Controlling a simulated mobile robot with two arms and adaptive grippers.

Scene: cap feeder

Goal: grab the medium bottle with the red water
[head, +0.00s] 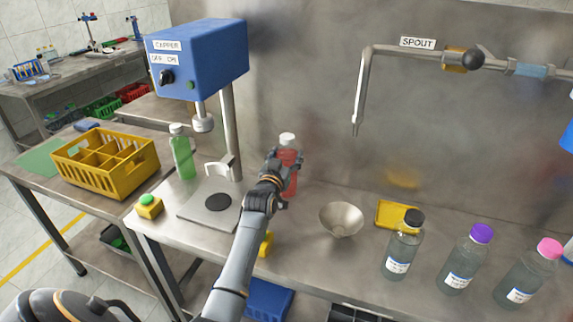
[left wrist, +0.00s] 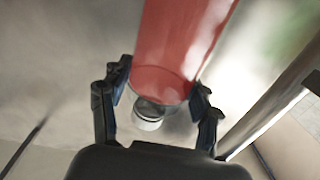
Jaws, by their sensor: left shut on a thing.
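The bottle with the red water (head: 290,178) has a white cap and stands upright near the back wall, right of the capper's post. My left gripper (head: 287,160) is shut around its upper body, and the fingers hide part of it. In the left wrist view the red bottle (left wrist: 183,45) is between the two fingers of my left gripper (left wrist: 160,105), with its white cap (left wrist: 147,117) showing beyond the red body. I cannot tell whether its base touches the table. My right gripper is not in view.
A metal funnel (head: 341,220), a yellow tray (head: 385,215) and clear bottles with black (head: 403,255), purple (head: 465,265) and pink caps (head: 527,280) are right. A yellow crate (head: 105,178) is left.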

